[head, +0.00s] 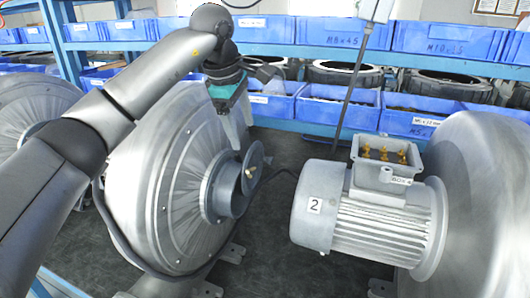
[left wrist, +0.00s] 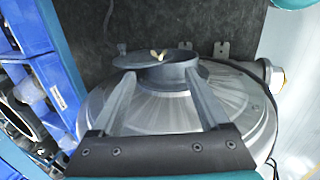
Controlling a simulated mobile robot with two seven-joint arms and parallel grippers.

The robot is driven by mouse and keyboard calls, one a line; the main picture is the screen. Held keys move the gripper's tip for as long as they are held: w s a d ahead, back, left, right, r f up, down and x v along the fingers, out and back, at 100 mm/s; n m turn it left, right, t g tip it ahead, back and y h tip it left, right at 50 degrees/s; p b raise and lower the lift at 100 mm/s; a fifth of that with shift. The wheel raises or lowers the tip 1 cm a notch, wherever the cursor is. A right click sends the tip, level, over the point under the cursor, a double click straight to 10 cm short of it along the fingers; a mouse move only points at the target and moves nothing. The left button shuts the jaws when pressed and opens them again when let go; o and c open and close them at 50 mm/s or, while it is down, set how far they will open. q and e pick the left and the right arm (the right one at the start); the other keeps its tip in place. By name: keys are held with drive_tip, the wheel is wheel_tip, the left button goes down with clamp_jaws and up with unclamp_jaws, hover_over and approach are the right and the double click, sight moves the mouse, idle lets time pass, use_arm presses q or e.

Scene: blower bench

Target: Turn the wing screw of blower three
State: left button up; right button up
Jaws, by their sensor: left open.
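A large grey blower (head: 165,165) stands in the middle of the head view; no number shows on it. My left gripper (head: 238,128) is above the hub, fingers pointing down, open and empty. In the left wrist view the gripper (left wrist: 164,78) has its fingers spread over the blower housing (left wrist: 160,112), with the wing screw (left wrist: 157,55) beyond the tips, between them and apart from them. My right gripper is in neither view.
A motor (head: 365,215) labelled 2, with an open terminal box (head: 385,165), joins another housing (head: 485,200) at right. Another blower (head: 40,105) stands at left. Blue bins (head: 335,108) fill the shelves behind.

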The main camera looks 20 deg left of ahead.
use_arm(q)
drive_tip(key=p, duration=0.1)
approach(251, 172)
drive_tip(key=x, duration=0.7)
drive_tip(key=shift+w+d+f, duration=0.1)
drive_tip(key=shift+d+f, duration=0.05)
drive_tip(key=shift+f, duration=0.1)
clamp_jaws()
idle(0.5)
